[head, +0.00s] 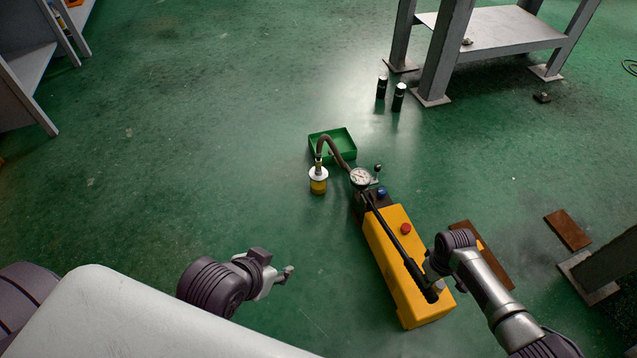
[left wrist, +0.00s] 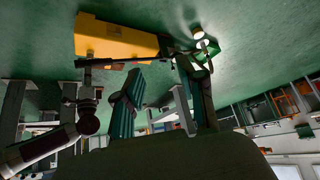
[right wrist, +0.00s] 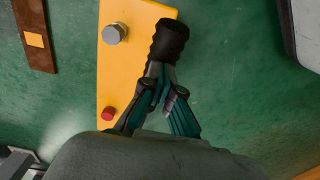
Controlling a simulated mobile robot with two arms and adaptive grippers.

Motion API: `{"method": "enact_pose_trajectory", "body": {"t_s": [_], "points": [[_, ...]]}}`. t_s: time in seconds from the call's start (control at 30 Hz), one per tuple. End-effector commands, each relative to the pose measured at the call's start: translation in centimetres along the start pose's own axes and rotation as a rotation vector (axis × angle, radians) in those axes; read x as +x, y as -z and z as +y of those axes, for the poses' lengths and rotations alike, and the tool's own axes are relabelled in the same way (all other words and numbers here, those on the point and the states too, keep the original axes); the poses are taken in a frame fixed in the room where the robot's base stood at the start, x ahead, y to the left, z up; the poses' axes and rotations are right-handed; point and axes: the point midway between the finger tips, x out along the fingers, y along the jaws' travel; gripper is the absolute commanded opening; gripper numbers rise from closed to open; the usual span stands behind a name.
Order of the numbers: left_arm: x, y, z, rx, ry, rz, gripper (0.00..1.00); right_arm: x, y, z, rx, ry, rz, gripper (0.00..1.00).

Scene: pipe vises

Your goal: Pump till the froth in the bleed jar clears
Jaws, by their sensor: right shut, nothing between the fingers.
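The yellow pump (head: 388,262) stands on the green floor, with a round gauge (head: 361,177) at its far end. Its black lever (head: 395,240) lies low along the body, grip toward me. The bleed jar (head: 318,186), with a white top and yellow contents, stands left of the pump. A dark hose (head: 335,150) arches to it. Froth is too small to make out. My right gripper (right wrist: 160,92) is shut at the lever, just beside its black grip (right wrist: 168,40), with nothing visibly pinched. My left gripper (head: 289,271) is open and empty, left of the pump; its spread fingers show in the left wrist view (left wrist: 160,72).
A green tray (head: 349,149) sits behind the jar. Two dark cans (head: 390,92) stand by a steel table (head: 500,30). Brown boards (head: 567,230) lie right of the pump. The floor left of the jar is clear.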

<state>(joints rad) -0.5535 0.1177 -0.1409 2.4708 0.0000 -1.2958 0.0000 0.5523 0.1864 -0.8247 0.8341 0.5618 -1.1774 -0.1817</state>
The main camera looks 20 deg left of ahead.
Motion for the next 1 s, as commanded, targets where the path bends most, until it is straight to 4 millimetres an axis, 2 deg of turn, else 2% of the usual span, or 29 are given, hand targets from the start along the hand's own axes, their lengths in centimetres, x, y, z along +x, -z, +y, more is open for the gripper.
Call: {"method": "enact_pose_trajectory", "body": {"t_s": [0.27,0.67,1.0], "points": [[0.4,1.8,0.2,0.002,-0.005,0.09,0.4,0.7,-0.2,-0.1,0.0,0.001,0.0,0.0],[0.4,2.0,0.3,0.002,-0.005,0.103,0.4,0.8,-0.2,-0.1,-0.001,0.001,0.0,0.0],[0.6,5.1,0.7,0.005,-0.014,0.26,0.4,1.9,-0.4,-0.1,-0.001,0.001,0.0,0.0]]}}
